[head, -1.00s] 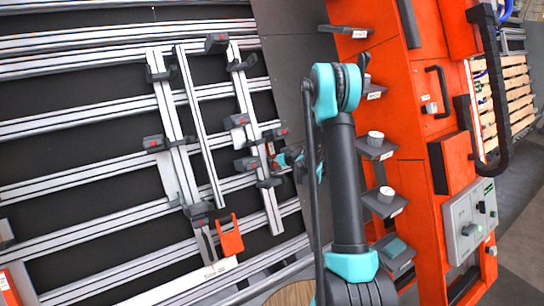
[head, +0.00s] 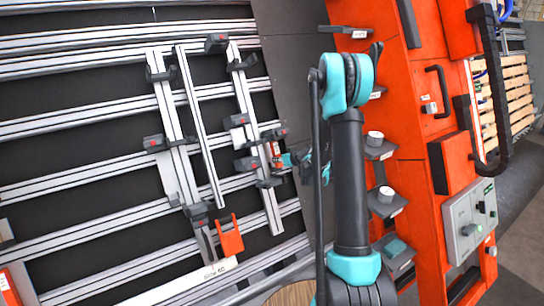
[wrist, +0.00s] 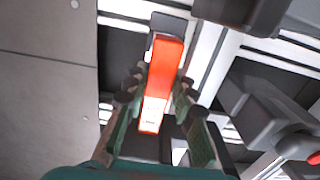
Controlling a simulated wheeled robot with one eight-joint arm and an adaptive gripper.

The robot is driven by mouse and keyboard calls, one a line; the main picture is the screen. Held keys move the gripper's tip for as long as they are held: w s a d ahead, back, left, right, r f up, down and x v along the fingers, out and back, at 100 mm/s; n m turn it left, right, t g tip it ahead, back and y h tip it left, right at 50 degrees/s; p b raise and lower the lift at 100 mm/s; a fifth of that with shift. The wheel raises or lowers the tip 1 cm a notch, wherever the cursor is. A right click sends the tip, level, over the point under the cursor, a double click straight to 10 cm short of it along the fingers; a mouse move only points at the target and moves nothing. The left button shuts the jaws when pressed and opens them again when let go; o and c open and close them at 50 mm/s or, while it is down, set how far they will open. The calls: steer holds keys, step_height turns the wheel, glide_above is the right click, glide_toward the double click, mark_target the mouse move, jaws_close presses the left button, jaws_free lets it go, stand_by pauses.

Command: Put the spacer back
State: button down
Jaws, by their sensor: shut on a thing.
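An orange-red block with a pale band, which I take to be the spacer (wrist: 164,68), stands out between my fingers in the wrist view. My gripper (wrist: 157,98) is shut on it, with one dark finger pad at each side. In the head view the spacer (head: 276,149) is a small red patch beside the right-hand upright rail of the frame, at my teal gripper (head: 287,160). Whether the spacer still touches the rail or its clamps cannot be told. My upper arm hides part of the space to the right.
Aluminium rails (head: 80,178) with black clamps (head: 247,164) surround the gripper closely on the left. An orange cabinet (head: 420,165) at right carries small dark shelves, some holding pale cups (head: 375,138). A plain grey panel (head: 290,75) lies between frame and cabinet.

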steer(key=v, duration=0.6)
steer(key=shift+s, duration=0.25)
steer(key=shift+d+r, duration=0.1)
steer(key=shift+r, duration=0.05)
